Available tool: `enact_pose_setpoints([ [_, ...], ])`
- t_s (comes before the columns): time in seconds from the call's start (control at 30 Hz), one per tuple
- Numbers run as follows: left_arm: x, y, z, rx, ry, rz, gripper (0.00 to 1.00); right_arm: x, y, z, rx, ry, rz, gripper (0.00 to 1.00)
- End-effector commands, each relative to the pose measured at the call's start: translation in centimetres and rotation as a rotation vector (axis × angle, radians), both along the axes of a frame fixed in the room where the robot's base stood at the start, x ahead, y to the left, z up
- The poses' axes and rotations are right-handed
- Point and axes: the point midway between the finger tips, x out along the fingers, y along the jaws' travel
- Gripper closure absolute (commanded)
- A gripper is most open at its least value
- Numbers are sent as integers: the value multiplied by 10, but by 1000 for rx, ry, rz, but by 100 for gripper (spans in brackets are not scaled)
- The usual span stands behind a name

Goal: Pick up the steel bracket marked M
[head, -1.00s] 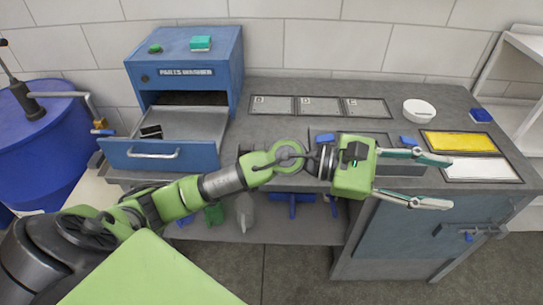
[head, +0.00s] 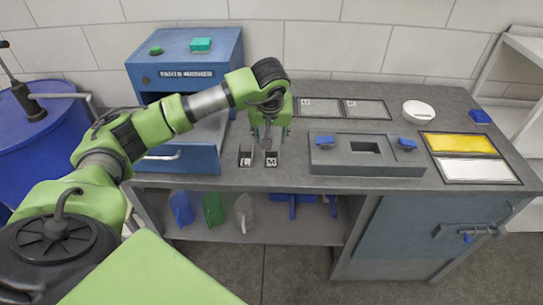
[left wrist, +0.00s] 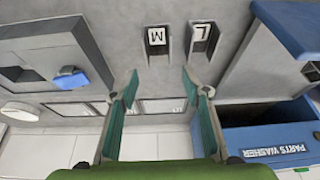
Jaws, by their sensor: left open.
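My left gripper (head: 268,134) points down above and just behind the brackets. In the left wrist view its two teal-padded fingers (left wrist: 162,83) are apart, with nothing between them. Both brackets are beyond the fingertips. My right gripper is not in view.
The blue parts washer (head: 187,62) and its pulled-out drawer (head: 165,160) stand left of the brackets. A grey fixture with blue clamps (head: 335,165) is to the right. Labelled mats (head: 366,108), a white round dish (head: 419,112) and a yellow panel (head: 459,144) lie on the bench.

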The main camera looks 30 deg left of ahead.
Motion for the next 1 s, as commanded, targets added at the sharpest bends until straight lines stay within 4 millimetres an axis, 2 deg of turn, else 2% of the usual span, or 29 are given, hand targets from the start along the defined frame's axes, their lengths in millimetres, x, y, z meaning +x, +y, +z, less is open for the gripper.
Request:
enact_pose_setpoints([
  [0.13, 8, 5, -25, -3, 3, 0, 57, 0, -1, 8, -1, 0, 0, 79],
  [0.43, 14, 8, -48, -4, 2, -1, 57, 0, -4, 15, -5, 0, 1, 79],
  [0.6, 16, 8, -74, -5, 5, 0, 57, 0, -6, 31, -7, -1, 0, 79],
  [0.7, 21, 11, -85, -4, 1, 1, 57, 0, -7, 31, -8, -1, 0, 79],
  [1.0, 24, 13, -93, -4, -1, -2, 57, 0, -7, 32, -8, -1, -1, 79],
])
